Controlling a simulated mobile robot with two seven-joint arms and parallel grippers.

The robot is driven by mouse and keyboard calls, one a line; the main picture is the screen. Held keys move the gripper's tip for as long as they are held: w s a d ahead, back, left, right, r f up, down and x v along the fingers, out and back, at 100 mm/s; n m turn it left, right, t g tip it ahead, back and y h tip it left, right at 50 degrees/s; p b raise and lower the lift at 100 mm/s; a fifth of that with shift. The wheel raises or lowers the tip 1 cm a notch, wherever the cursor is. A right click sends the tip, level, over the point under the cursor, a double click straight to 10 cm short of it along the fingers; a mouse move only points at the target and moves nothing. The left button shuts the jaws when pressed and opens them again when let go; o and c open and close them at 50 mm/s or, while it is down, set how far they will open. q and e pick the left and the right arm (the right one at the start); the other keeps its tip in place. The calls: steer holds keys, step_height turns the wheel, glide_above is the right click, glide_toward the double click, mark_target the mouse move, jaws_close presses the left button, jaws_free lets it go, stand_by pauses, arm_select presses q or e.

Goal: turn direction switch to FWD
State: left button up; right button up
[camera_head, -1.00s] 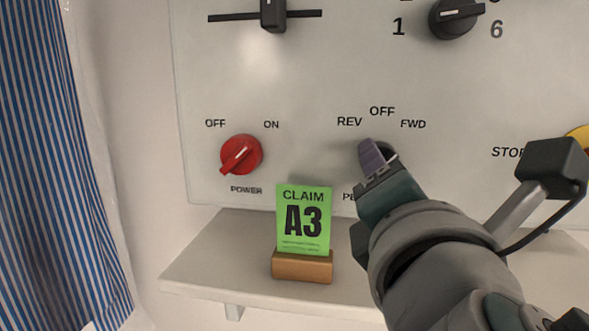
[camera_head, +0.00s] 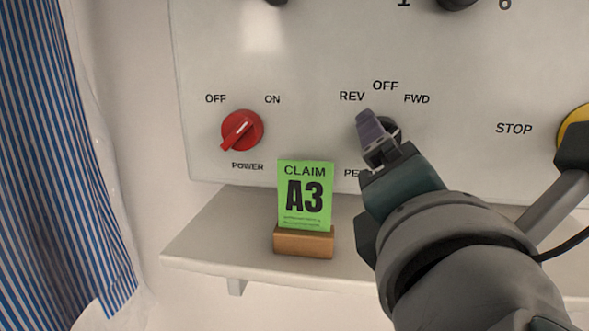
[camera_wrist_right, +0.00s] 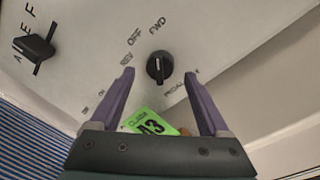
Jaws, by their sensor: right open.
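The direction switch (camera_head: 394,131) is a black round knob on the pale panel under the labels REV, OFF and FWD. In the head view my right gripper (camera_head: 369,126) partly covers it. In the wrist view the knob (camera_wrist_right: 160,67) shows whole, between and beyond the purple fingertips (camera_wrist_right: 159,75). Its ridge runs roughly up and down there, roughly in line with the FWD label (camera_wrist_right: 157,27); I cannot tell surely which end is the pointer. My right gripper is open and empty, with a finger on each side of the knob in that view; contact is not visible. My left gripper is out of view.
A red power knob (camera_head: 242,130) is left of the switch. A green A3 claim card (camera_head: 305,194) stands in a wooden holder (camera_head: 303,242) on the shelf (camera_head: 213,236) below. A yellow stop control (camera_head: 574,127) is at right. A striped garment (camera_head: 55,170) hangs at left.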

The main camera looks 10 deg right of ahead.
steer(key=b+v, duration=0.1)
steer(key=v, duration=0.6)
steer(key=shift+s, duration=0.25)
